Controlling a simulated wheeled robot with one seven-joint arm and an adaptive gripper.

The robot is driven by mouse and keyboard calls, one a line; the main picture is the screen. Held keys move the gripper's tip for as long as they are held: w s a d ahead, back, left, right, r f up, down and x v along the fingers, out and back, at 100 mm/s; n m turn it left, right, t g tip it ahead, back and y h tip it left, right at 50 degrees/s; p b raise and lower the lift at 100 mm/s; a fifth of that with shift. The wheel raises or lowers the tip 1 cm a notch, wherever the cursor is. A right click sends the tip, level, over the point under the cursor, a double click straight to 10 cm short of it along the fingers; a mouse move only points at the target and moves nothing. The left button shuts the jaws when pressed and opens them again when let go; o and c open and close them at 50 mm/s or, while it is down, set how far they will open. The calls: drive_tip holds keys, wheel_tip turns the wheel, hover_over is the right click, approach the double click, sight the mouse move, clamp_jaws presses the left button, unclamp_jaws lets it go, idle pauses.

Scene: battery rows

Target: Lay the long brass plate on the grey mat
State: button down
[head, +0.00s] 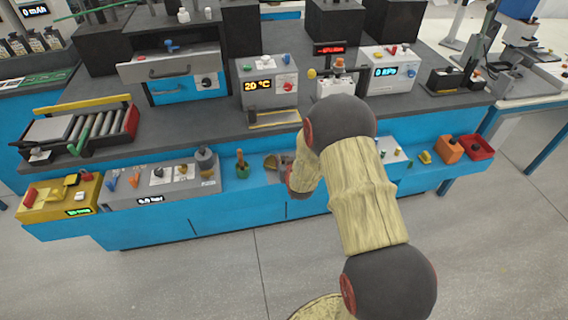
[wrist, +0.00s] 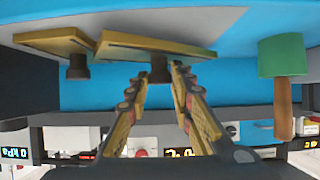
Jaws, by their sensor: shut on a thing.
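In the wrist view, which looks upside down, two brass plates with dark knobs show side by side. The longer brass plate (wrist: 190,49) is in the middle and the shorter one (wrist: 45,40) is to its left. My gripper (wrist: 160,78) is shut on the dark knob (wrist: 159,70) of the longer plate. The plate seems to be at or close to the blue shelf surface; I cannot tell if it touches. In the head view my arm hides most of the gripper and plates.
A green block with a brown handle (wrist: 283,60) stands beside the longer plate; it also shows in the head view (head: 242,168). A grey control box (head: 165,180) is further left on the blue shelf. An orange bin (head: 449,149) and red bin (head: 477,147) are at right.

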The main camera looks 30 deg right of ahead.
drive_tip(key=shift+w+r, duration=0.1)
drive_tip(key=c, duration=2)
unclamp_jaws()
drive_tip(key=shift+f, duration=0.2)
drive_tip(key=o, duration=0.4)
drive_tip(key=shift+o, duration=0.2)
